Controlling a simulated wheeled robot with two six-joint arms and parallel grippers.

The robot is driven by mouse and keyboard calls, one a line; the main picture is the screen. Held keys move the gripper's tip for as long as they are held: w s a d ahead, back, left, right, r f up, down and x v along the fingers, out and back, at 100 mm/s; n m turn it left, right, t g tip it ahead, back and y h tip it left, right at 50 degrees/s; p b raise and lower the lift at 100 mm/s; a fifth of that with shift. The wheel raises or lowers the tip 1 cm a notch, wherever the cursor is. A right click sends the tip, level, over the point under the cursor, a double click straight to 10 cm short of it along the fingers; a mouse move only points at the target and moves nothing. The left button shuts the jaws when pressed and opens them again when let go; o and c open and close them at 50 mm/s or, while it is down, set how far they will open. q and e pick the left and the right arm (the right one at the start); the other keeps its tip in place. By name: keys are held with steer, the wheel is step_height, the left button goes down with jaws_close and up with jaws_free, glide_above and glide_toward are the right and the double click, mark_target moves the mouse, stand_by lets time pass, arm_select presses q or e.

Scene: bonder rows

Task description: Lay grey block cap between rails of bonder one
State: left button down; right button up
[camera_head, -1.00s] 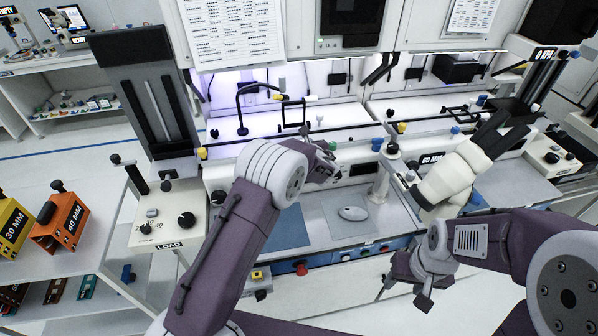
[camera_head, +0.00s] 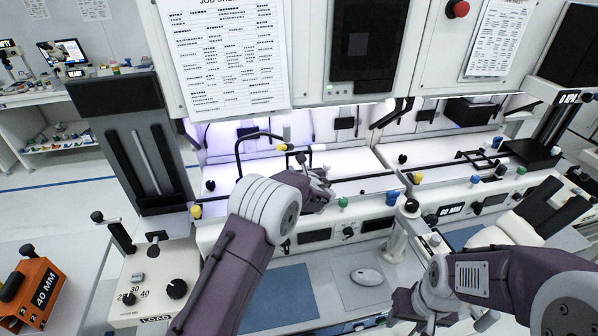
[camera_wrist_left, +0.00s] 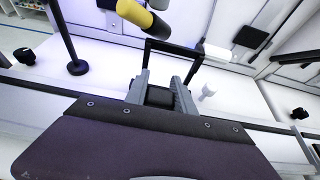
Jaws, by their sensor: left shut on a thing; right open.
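My left gripper (camera_head: 318,180) is shut and reaches over the front of the left bonder (camera_head: 335,222), near its dark rails (camera_head: 352,179). In the left wrist view a dark grey block (camera_wrist_left: 160,96) shows between the fingers; I take it for the grey block cap. Its lower side is hidden, and I cannot tell whether it touches the rails. A black bar frame (camera_wrist_left: 172,47) stands just beyond the fingertips. My right gripper (camera_head: 420,318) is low at the bottom edge of the head view, partly cut off, open, away from the bonder rails.
A black curved arm (camera_head: 240,155) and a yellow-tipped cylinder (camera_wrist_left: 140,15) stand near my left gripper. A load post (camera_head: 150,290) stands at left. A mouse (camera_head: 366,277) lies on the front shelf.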

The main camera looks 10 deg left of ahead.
arm_select(q)
steer(key=f+b, duration=0.3)
steer(key=shift+s+d+f+b, duration=0.25)
steer(key=shift+s+b, duration=0.1)
steer(key=shift+s, duration=0.05)
steer(key=shift+f, duration=0.25)
steer(key=shift+w+a+f, duration=0.15)
steer(key=shift+w, duration=0.15)
steer(key=shift+s, duration=0.2)
steer(key=shift+w+b, duration=0.2)
steer(key=shift+b, duration=0.2)
steer(key=shift+s, duration=0.1)
